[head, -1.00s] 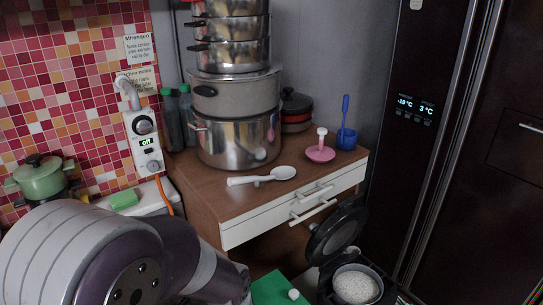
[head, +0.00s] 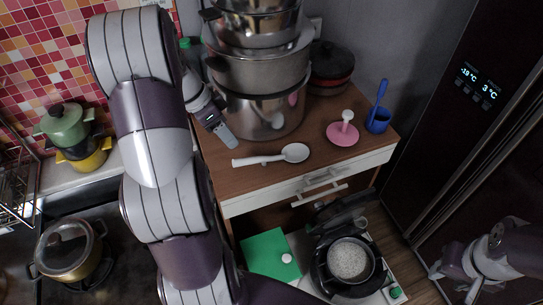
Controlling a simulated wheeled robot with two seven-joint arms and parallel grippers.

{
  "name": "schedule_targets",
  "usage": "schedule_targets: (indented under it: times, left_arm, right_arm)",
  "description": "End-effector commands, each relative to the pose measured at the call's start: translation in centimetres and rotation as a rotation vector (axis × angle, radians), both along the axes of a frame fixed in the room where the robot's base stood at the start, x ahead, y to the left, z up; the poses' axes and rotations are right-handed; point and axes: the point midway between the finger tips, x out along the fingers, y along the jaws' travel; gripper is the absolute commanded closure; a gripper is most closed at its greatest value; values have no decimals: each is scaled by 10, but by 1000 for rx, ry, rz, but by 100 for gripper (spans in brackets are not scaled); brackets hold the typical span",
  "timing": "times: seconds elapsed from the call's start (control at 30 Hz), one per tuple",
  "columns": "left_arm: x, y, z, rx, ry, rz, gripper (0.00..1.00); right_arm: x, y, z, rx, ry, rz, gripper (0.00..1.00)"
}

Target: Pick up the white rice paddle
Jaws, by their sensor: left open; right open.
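The white rice paddle (head: 294,153) lies flat on the brown wooden cabinet top (head: 225,188), in front of the steel pots. Its round head points right and its handle points left. My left gripper (head: 222,132) is above the left part of the cabinet top, beside the pots, above and left of the paddle's handle in the picture. It is open and apart from the paddle; only part of its fingers shows. My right gripper (head: 452,284) is open and empty at the lower right, far from the paddle.
A tall stack of steel pots (head: 262,116) stands behind the paddle. A pink disc with a white knob (head: 342,133) and a blue cup with a blue utensil (head: 378,121) stand to its right. An open rice cooker (head: 349,260) is below. The cabinet top around the paddle is clear.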

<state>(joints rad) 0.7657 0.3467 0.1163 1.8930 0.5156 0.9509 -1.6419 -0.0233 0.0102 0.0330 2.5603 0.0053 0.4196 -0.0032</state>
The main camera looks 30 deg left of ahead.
Motion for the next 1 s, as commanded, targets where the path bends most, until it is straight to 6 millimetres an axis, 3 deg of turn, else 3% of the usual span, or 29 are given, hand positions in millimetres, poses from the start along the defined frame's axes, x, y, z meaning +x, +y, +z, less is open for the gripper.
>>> schedule_targets:
  times: [0.13, 0.3, 0.5, 0.57, 0.7, 0.93, 0.97, 1.0]
  left_arm:
    - [7, -7, -41, -5, -17, -19, 46]
    - [15, -19, -66, -3, -16, -20, 46]
    - [22, -29, -83, -6, -11, -19, 46]
    - [25, -32, -86, -8, -9, -17, 46]
    - [30, -39, -108, -5, -12, -18, 46]
    - [31, -40, -113, -2, -13, -16, 46]
    - [31, -40, -113, -2, -13, -16, 53]
    - [31, -40, -113, -2, -13, -16, 66]
  right_arm:
    - [0, 0, -46, 0, 1, 0, 57]
    - [0, 0, -75, 0, 1, 0, 57]
    - [0, 0, -76, 0, 0, 0, 57]
    - [0, 0, -59, 0, 1, 0, 57]
    - [0, 0, -57, 0, 0, 0, 57]
    - [0, 0, -58, 0, 0, 0, 57]
    - [0, 0, -58, 0, 1, 0, 57]
    - [0, 0, -59, 0, 1, 0, 57]
